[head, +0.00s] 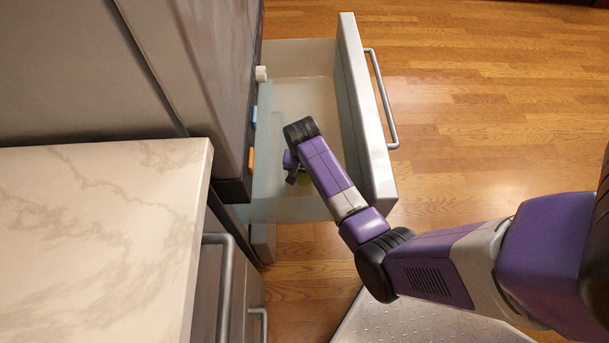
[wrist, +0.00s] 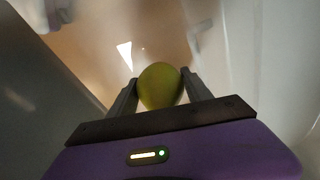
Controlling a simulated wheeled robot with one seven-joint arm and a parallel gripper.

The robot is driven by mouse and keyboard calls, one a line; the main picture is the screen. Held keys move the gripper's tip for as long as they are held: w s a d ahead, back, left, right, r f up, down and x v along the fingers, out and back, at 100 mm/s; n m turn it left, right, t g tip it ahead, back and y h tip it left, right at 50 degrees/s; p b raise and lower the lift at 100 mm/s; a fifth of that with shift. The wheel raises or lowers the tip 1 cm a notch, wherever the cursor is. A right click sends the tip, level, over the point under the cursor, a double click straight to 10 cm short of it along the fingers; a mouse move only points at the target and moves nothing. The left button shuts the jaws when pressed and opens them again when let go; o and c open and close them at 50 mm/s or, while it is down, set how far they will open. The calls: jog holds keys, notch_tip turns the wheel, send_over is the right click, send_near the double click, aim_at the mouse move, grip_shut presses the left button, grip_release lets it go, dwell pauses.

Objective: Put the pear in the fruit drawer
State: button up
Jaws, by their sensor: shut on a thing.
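The pear (wrist: 160,86) is yellow-green and sits between the two fingers of my gripper (wrist: 160,88) in the wrist view. My gripper is shut on it. In the head view only a small green bit of the pear (head: 304,180) shows beside my gripper (head: 297,178), mostly hidden by my arm. The fruit drawer (head: 352,110) is pulled open, with a grey front and pale translucent walls. My gripper and the pear are over or inside the open drawer; the exact height above its floor I cannot tell.
The drawer's bar handle (head: 384,100) faces right. A marble counter (head: 100,230) stands at the left, with grey cabinets (head: 228,290) below it. White, blue and orange items (head: 251,160) line the appliance edge. The wood floor (head: 480,80) to the right is clear.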

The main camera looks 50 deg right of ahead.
jog(key=o, duration=1.7)
jog(key=shift+f, duration=0.1)
jog(key=r+p, duration=0.1)
jog(key=r, duration=0.3)
jog(key=r+p, duration=0.1)
jog(key=r, duration=0.3)
jog(key=a+r+p, duration=0.1)
jog(key=r, duration=0.3)
jog(key=shift+s+a+r+p, duration=0.1)
jog(key=shift+s+p, duration=0.25)
jog(key=shift+s, duration=0.1)
